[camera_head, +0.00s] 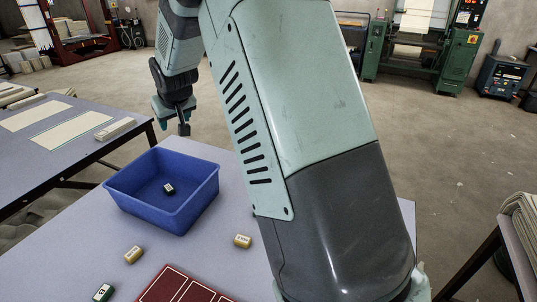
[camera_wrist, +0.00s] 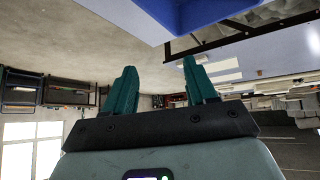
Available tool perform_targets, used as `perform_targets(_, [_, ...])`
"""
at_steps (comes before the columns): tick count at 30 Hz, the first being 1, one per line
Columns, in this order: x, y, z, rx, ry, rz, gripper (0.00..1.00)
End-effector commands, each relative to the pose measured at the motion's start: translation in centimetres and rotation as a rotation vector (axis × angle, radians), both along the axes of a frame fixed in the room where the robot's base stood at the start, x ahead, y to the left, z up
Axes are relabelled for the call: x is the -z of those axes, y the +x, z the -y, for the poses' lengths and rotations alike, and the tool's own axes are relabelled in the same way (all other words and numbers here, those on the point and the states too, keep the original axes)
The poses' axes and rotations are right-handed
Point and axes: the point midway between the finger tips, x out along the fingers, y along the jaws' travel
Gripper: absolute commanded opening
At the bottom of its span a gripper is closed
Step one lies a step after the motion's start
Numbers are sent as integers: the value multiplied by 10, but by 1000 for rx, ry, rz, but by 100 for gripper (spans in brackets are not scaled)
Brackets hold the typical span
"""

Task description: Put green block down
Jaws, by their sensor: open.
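A green block (camera_head: 103,292) with a white label lies on the table at the bottom left of the head view. A small dark block (camera_head: 168,188) with a white label lies inside the blue bin (camera_head: 135,200); its colour is hard to tell at this size. My gripper (camera_head: 176,118) is raised above and beyond the bin's far edge, clear of both blocks. In the wrist view my gripper's teal fingers (camera_wrist: 158,68) are spread apart with nothing between them. The bin's blue side (camera_wrist: 200,12) shows at the top there.
Two tan labelled blocks, one left (camera_head: 133,254) and one right (camera_head: 243,240), lie on the table. A dark red panelled mat (camera_head: 178,288) lies at the front edge. My arm hides the table's right part. Another table (camera_head: 60,160) with cloth stands at left.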

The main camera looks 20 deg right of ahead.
Motion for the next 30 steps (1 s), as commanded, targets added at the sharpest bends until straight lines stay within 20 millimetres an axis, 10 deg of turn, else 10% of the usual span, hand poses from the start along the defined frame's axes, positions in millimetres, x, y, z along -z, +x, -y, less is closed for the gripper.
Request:
perform_targets(6, [-95, -101, 48, 85, -33, -39, 56])
perform_targets(12, [-141, -211, 82, 162, -33, -90, 56])
perform_targets(21, [-143, -366, 110, 246, 10, -167, 56])
perform_targets(30, [-128, -417, 115, 267, 36, -201, 56])
